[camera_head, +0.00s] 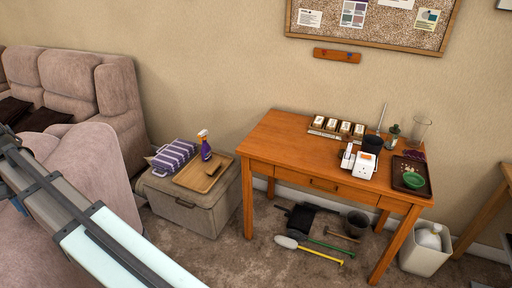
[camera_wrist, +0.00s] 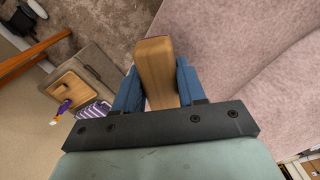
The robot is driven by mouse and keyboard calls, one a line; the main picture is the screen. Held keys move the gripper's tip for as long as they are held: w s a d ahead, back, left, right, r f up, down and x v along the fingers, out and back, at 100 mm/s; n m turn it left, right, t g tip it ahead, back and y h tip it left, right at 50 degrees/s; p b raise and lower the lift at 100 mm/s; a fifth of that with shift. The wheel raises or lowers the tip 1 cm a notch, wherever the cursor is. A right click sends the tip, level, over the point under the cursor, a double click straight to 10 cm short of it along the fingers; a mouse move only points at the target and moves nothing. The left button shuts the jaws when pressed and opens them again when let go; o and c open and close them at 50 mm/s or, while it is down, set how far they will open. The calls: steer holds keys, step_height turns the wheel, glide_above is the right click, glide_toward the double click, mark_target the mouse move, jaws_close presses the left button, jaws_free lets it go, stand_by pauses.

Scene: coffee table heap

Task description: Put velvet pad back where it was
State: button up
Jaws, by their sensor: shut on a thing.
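My gripper (camera_wrist: 157,68) shows in the wrist view, its two blue fingers shut on a tan wooden block (camera_wrist: 154,58). A thin dark reddish edge shows at the block's far end; this may be the velvet pad, but its underside is hidden. The block is held clear of other things. In the head view only my arm shows at the lower left; the gripper and block are out of frame. No other thing there is clearly a velvet pad.
A grey storage ottoman (camera_head: 187,215) carries a wooden tray (camera_head: 190,183), a purple spray bottle (camera_head: 205,146), a small brown brush-like thing (camera_head: 213,170) and a striped cushion (camera_head: 175,156). The wooden desk (camera_head: 290,155) is crowded at right. A pinkish sofa (camera_head: 95,165) stands left.

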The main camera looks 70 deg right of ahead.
steer(key=s+d+f+m, duration=0.15)
steer(key=s+d, duration=0.25)
steer(key=d, duration=0.9)
steer(key=s+d+f+m, duration=0.1)
steer(key=s+d+m, duration=0.25)
steer(key=d, duration=0.95)
steer(key=s+d+f+m, duration=0.2)
steer(key=s+d, duration=0.2)
steer(key=d, duration=0.8)
steer(key=s+d+f+m, duration=0.3)
steer(key=s+d, duration=0.9)
steer(key=d, duration=0.2)
steer(key=s+d+f+m, duration=0.2)
steer(key=s+d+f, duration=0.1)
steer(key=s+d, duration=1.05)
steer(key=s+d+f+m, duration=0.2)
steer(key=s+d+m, duration=0.1)
steer(key=s+d, duration=1)
steer(key=n, duration=0.1)
glide_above(304, 147)
step_height(304, 147, down, 2)
steer(key=shift+w+d+f, duration=0.1)
steer(key=shift+f, duration=2.4)
steer(key=shift+w+d+f, duration=0.1)
steer(key=shift+f, duration=2.35)
steer(key=shift+f, duration=0.1)
steer(key=o, duration=1.1)
